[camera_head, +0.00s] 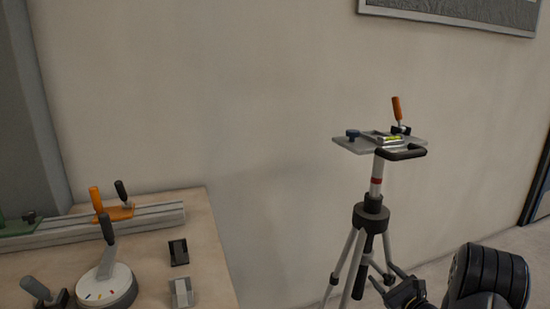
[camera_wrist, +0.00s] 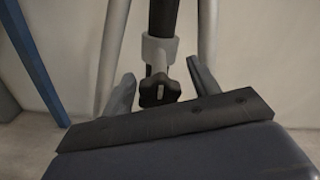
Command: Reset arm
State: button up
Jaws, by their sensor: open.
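My gripper (camera_head: 392,282) shows at the lower right of the head view, low beside the tripod. In the wrist view my gripper (camera_wrist: 164,78) has its two grey fingers spread apart, one on each side, with nothing held between them. The tripod (camera_head: 371,215) stands upright, with a black knob (camera_wrist: 158,90) on its column seen between the fingers in the wrist view. I cannot tell how far the knob is from the fingertips. The tripod's lower legs are partly hidden or out of frame.
A tilted grey plate (camera_head: 378,146) with an orange-handled lever (camera_head: 397,108) and a blue knob (camera_head: 352,134) tops the tripod. A wooden table (camera_head: 215,270) at left holds a rail (camera_head: 150,219), a round dial (camera_head: 105,288) and small blocks. Wall space between table and tripod is clear.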

jog(key=shift+r+m+p, duration=0.15)
jog(key=shift+m+p, duration=2.15)
jog(key=shift+p, duration=0.75)
jog(key=shift+s+d+f, duration=0.1)
jog(key=shift+s+f, duration=0.1)
jog(key=shift+s, duration=0.15)
jog(key=shift+s+d, duration=0.15)
jog(key=shift+s, duration=0.3)
